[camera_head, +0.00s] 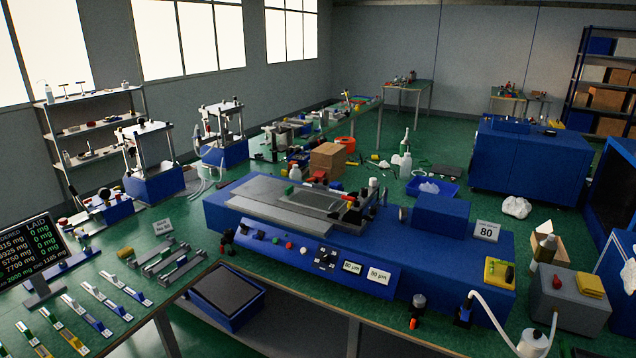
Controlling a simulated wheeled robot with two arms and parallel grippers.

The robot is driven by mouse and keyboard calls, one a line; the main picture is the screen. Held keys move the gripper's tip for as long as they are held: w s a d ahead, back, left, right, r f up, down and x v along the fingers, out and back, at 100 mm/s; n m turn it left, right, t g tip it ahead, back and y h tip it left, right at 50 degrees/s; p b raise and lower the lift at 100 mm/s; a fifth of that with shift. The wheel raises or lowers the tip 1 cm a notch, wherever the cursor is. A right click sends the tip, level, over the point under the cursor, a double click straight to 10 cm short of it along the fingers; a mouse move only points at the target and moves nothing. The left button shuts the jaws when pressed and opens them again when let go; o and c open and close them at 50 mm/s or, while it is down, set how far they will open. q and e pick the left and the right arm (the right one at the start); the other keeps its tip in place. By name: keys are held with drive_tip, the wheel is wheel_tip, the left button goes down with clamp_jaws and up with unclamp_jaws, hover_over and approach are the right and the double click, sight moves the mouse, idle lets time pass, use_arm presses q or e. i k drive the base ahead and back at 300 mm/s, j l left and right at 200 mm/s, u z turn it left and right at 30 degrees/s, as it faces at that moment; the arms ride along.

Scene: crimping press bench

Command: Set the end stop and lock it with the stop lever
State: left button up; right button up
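A long blue bench machine (300,262) stands in the middle of the green bench. Its top carries a flat silver bed (262,203) with a frame-like plate on it. A cluster of dark and silver fittings (372,197) stands at the right end of the bed. The end stop and stop lever are too small to tell apart from the other fittings, so I cannot say how either is set. Neither of my grippers shows in the head view.
A row of small coloured strips (95,298) and metal bars (165,262) lie to the left, beside a dark display screen (28,250). Two blue-based presses (155,185) stand behind. A grey box (570,300) with a white hose stands at right.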

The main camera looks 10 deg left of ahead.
sight(324, 186)
drive_tip(key=i+j+z, duration=0.2)
drive_tip(key=i+j, duration=0.3)
drive_tip(key=i+j+z, duration=0.2)
drive_tip(key=i+j, duration=0.3)
drive_tip(key=j, duration=0.1)
